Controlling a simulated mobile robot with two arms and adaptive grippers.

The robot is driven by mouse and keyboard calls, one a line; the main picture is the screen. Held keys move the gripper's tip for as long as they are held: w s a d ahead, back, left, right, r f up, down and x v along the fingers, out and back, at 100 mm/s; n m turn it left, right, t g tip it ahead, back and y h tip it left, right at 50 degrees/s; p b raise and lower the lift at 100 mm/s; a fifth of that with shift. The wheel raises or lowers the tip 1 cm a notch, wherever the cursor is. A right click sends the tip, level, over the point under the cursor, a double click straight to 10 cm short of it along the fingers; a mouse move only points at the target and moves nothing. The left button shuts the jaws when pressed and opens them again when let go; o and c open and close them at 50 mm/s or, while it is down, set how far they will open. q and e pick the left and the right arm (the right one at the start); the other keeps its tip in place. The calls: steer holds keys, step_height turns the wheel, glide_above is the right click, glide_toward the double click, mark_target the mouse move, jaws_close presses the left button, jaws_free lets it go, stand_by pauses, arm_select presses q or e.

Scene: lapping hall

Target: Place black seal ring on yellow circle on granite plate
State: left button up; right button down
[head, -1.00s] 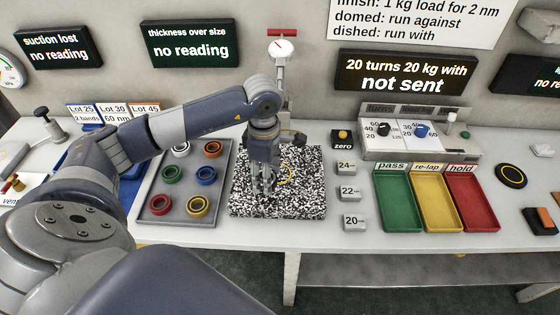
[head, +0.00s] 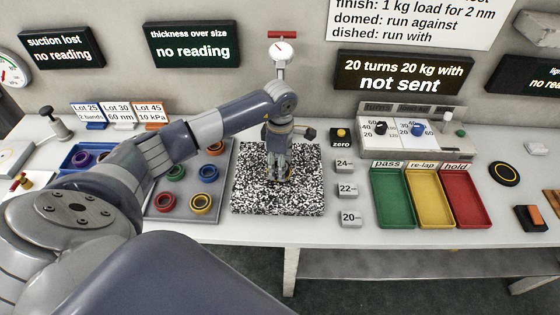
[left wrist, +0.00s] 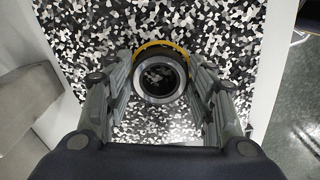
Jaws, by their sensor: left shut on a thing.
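The black seal ring (left wrist: 160,99), with a bright inner edge, is between the fingers of my left gripper (left wrist: 160,80) in the left wrist view, and the gripper is shut on it. The ring overlaps the yellow circle (left wrist: 160,43), whose far arc shows just beyond it; the rest is hidden. In the head view my left gripper (head: 280,178) points down over the speckled granite plate (head: 300,202) and hides the ring and most of the circle. I cannot tell whether the ring touches the plate. My right gripper is not in view.
A grey tray (head: 169,212) with several coloured rings stands left of the plate. A dial gauge (head: 281,51) stands behind it. Weight blocks (head: 346,190) stand to the right, then green, yellow and red trays (head: 398,222). The front of the plate is clear.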

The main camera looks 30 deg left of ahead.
arm_select(q)
steer(key=shift+f+b, duration=0.25)
steer(key=shift+b, duration=0.05)
steer(key=o, duration=1.1)
steer(key=shift+r, duration=0.1)
steer(key=shift+c, duration=0.2)
steer(key=shift+r, duration=0.15)
steer(key=shift+r, duration=0.2)
step_height(320, 180, up, 12)
steer(key=b, duration=0.2)
steer(key=shift+f+b, duration=0.15)
steer(key=shift+b, duration=0.25)
